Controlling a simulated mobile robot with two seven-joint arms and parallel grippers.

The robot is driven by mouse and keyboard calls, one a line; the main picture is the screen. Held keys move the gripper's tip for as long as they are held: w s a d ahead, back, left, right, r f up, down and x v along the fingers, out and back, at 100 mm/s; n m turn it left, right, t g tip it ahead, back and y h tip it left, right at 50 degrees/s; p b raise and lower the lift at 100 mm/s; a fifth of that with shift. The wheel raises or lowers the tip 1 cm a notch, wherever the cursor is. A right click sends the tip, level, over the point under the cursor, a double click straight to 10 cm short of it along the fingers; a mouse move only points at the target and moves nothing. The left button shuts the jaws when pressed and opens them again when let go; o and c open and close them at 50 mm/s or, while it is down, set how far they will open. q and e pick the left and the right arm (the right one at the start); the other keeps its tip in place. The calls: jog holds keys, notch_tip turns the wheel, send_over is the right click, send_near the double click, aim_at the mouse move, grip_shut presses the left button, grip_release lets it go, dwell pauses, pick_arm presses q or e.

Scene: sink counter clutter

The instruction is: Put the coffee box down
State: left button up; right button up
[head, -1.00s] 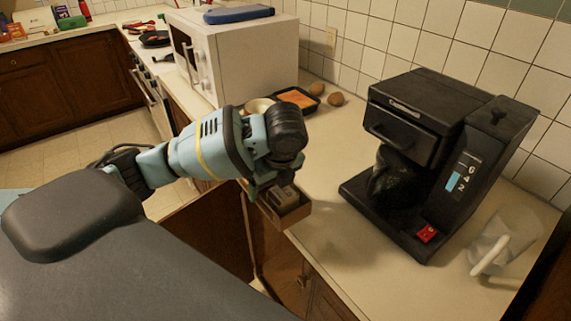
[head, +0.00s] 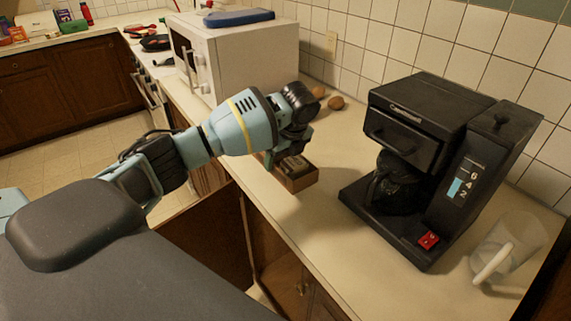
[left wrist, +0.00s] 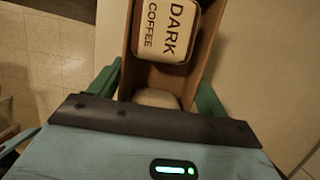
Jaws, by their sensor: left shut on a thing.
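The coffee box (head: 300,183) is a small brown open-topped carton with a dark item inside in the head view. In the left wrist view the coffee box (left wrist: 207,62) holds a pack lettered "DARK COFFEE" (left wrist: 167,28). My left gripper (head: 280,158) is shut on the box, with a green finger on each side of it in the left wrist view. The box is over the counter (head: 325,235) near its front edge, left of the coffee maker. I cannot tell whether its bottom touches the counter. My right gripper is not in view.
A black coffee maker (head: 440,150) stands right of the box, with a clear jug (head: 508,248) at far right. A white microwave (head: 240,55) stands behind my left arm. Two brown round items (head: 335,102) lie by the wall. The counter between box and coffee maker is clear.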

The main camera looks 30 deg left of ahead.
pick_arm(q)
jog(key=shift+w+a+f, duration=0.1)
jog(key=shift+w+a, duration=0.05)
jog(key=shift+w, duration=0.3)
jog(key=shift+f, duration=1.55)
jog(key=shift+f, duration=0.1)
jog(key=o, duration=1)
jog(key=shift+f, duration=0.1)
jog(key=v, duration=1.2)
jog(key=shift+s, duration=0.15)
